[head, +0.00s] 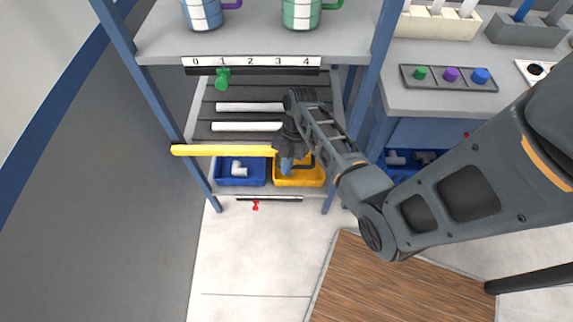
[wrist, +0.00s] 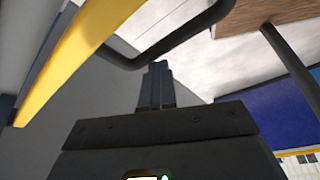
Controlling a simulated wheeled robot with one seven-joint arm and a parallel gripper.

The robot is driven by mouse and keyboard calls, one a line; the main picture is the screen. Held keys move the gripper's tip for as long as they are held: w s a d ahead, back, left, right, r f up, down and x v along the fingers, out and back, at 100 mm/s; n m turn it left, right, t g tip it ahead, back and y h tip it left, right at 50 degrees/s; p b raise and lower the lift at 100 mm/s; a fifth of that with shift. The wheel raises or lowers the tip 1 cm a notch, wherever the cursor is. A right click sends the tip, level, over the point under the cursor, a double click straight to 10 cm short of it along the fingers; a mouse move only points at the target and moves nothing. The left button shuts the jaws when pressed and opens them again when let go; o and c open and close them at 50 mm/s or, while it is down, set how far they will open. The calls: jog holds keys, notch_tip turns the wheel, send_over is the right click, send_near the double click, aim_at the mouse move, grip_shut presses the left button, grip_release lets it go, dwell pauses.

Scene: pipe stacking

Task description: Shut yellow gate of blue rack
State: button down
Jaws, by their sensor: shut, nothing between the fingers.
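The blue rack (head: 151,107) stands in the middle of the head view, with shelves between blue posts. Its yellow gate (head: 222,150) is a bar. It runs from just beyond the left post to beside my gripper, where its right end is hidden. My gripper (head: 287,165) is in front of the rack, right of the gate, pointing down. In the wrist view the yellow gate (wrist: 75,55) slants across the upper left, and the fingers (wrist: 157,85) are together with nothing between them. I cannot tell whether my gripper touches the gate.
White pipes (head: 249,107) lie on the dark shelf behind the gate. A blue bin (head: 240,181) with a white fitting and a yellow bin (head: 300,180) sit below. A grey wall is at left; a counter (head: 450,98) at right.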

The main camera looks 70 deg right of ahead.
jog(key=shift+w+d+r, duration=0.15)
jog(key=shift+d, duration=0.7)
jog(key=shift+r, duration=0.5)
jog(key=shift+d+r, duration=0.1)
jog(key=shift+r, duration=0.55)
jog(key=s+d+b, duration=0.1)
jog(key=d+b, duration=0.2)
jog(key=d, duration=0.8)
jog(key=shift+s, duration=0.15)
jog(key=shift+d+r, duration=0.1)
